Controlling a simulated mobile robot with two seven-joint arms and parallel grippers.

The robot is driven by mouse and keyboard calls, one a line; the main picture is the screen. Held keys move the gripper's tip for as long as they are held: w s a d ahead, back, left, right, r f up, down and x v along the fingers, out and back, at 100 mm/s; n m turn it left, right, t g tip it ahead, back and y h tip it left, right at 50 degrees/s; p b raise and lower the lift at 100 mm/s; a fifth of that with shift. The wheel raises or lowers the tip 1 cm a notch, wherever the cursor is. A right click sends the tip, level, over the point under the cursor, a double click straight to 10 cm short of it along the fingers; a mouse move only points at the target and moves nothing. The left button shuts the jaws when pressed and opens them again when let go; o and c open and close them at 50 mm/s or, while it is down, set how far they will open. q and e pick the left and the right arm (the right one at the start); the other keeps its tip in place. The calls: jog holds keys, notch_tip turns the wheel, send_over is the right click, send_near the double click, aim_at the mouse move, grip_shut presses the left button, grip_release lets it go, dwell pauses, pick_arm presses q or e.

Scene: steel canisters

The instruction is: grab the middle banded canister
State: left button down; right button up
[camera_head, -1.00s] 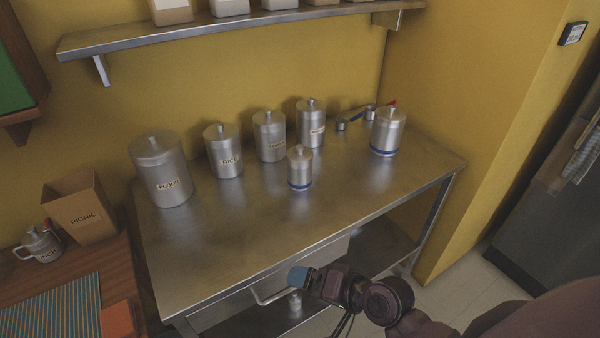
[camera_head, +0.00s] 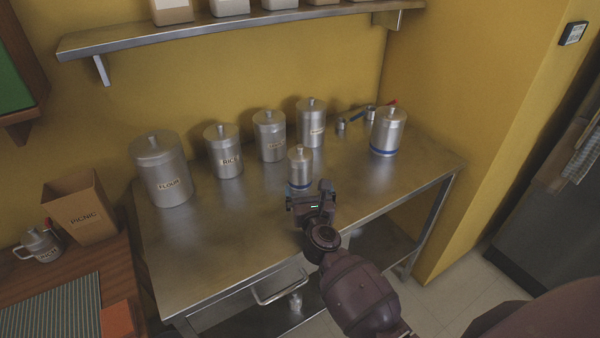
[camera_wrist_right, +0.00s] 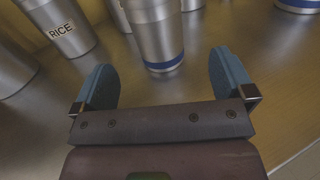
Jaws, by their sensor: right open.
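A small steel canister with a blue band near its base (camera_head: 300,166) stands upright on the steel table, in front of the row of labelled canisters. A larger blue-banded canister (camera_head: 388,130) stands at the table's right end. I see only these two with bands. My right gripper (camera_head: 311,196) is just in front of the small one and hides part of its base. In the right wrist view the blue fingers (camera_wrist_right: 161,64) are apart, with the small canister (camera_wrist_right: 157,38) ahead, centred between them; nothing is gripped. My left gripper is not in view.
Behind stand canisters labelled FLOUR (camera_head: 161,165) and RICE (camera_head: 223,148), plus two more (camera_head: 269,133) (camera_head: 311,115). Small scoops (camera_head: 352,122) lie near the wall. The steel table (camera_head: 215,245) is clear at front left. A shelf (camera_head: 220,27) hangs above.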

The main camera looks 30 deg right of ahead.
aim_at(302, 177)
jog(key=x, duration=0.5)
jog(key=shift+w+f+b, duration=0.15)
jog(key=shift+w+b, duration=0.05)
jog(key=shift+b, duration=0.15)
jog(key=w, duration=0.1)
jog(key=w+b, duration=0.1)
jog(key=w+d+f, duration=0.1)
jog(key=w, duration=0.1)
jog(key=shift+w, duration=0.1)
jog(key=shift+w+d+r+b, duration=0.1)
jog(key=shift+w+d+b, duration=0.05)
jog(key=shift+w+b, duration=0.2)
jog(key=c, duration=1.1)
